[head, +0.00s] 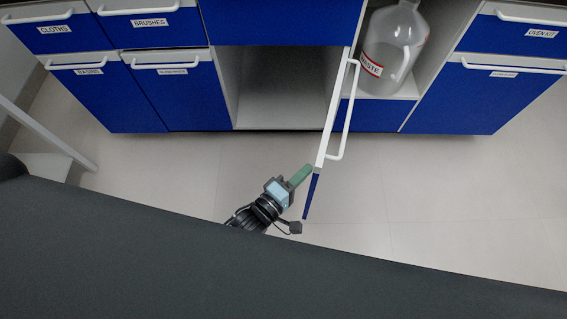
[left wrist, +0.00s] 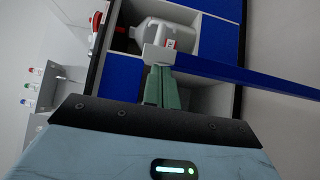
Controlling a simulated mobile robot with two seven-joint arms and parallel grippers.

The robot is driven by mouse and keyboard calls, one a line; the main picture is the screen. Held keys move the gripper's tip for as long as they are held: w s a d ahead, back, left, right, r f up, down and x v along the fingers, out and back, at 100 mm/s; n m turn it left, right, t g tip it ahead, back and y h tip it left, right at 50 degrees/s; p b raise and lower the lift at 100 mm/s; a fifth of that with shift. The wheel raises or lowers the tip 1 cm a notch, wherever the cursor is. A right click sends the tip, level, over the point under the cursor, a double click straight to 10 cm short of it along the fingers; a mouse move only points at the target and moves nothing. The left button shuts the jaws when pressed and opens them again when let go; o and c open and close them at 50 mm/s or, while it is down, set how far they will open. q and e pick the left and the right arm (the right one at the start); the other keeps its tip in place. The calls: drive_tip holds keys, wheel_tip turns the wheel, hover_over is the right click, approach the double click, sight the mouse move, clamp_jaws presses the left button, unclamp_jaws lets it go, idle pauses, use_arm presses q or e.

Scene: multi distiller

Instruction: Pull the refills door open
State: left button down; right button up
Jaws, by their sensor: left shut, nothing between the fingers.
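A blue door with white edge (head: 312,192) stands swung out from the cabinet, seen nearly edge-on in the head view. Its label does not show, so I cannot read whether it is the refills door. Its long white handle (head: 346,115) is on its right face. My left gripper (head: 302,175) is shut and empty, its green fingers close to the door's left face and off the handle. In the left wrist view the fingers (left wrist: 162,88) overlap the door (left wrist: 250,76); I cannot tell whether they touch. My right gripper is not in view.
An open, empty compartment (head: 282,88) lies left of the door. A clear jug (head: 393,45) labelled WASTE stands in the compartment to the right. Closed blue drawers and doors flank both sides. Floor (head: 440,180) is clear to the right.

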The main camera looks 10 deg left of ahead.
use_arm(q)
drive_tip(key=d+b, duration=0.1)
drive_tip(key=d, duration=0.6)
drive_tip(key=shift+s, duration=0.2)
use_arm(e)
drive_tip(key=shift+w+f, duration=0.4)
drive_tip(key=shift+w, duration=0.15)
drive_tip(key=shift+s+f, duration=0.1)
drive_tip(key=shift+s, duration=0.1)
